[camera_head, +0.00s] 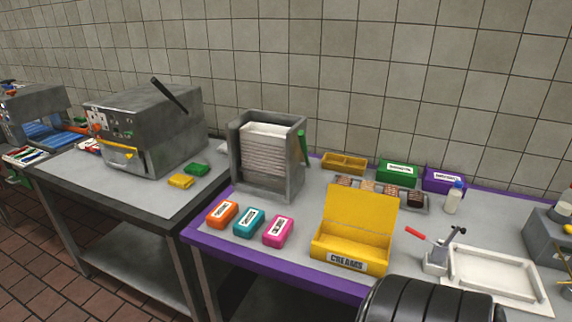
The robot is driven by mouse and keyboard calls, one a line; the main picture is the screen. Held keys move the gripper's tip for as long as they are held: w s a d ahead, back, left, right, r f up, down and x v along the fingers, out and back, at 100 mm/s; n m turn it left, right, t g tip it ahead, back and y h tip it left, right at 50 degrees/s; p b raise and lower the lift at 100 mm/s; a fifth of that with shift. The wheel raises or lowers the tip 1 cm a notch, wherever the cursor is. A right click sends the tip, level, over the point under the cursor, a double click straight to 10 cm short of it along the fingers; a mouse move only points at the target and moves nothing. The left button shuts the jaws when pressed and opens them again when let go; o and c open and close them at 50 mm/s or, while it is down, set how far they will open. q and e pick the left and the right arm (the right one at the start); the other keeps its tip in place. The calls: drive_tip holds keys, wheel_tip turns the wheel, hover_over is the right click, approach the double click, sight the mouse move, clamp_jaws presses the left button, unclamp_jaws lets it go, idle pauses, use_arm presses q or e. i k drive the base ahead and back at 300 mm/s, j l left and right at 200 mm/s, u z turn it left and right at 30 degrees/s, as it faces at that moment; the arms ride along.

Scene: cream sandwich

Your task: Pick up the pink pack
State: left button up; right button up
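The pink pack (285,237) lies flat on the purple-edged table (215,250), near its front edge, with a white label on top. It is the right one in a row with a teal pack (242,228) and an orange pack (216,219). Small gaps separate the packs. Neither of my grippers shows in the head view. A black ribbed shape enters at the bottom right, and I cannot tell what it is.
An open yellow box (350,248) marked CREAMS stands just right of the pink pack. A grey rack (277,190) with stacked white sheets stands behind the packs. A white tray (499,274) lies at the right. The table front before the packs is clear.

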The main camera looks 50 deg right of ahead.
sight(275, 235)
drive_tip(key=z, duration=1.45)
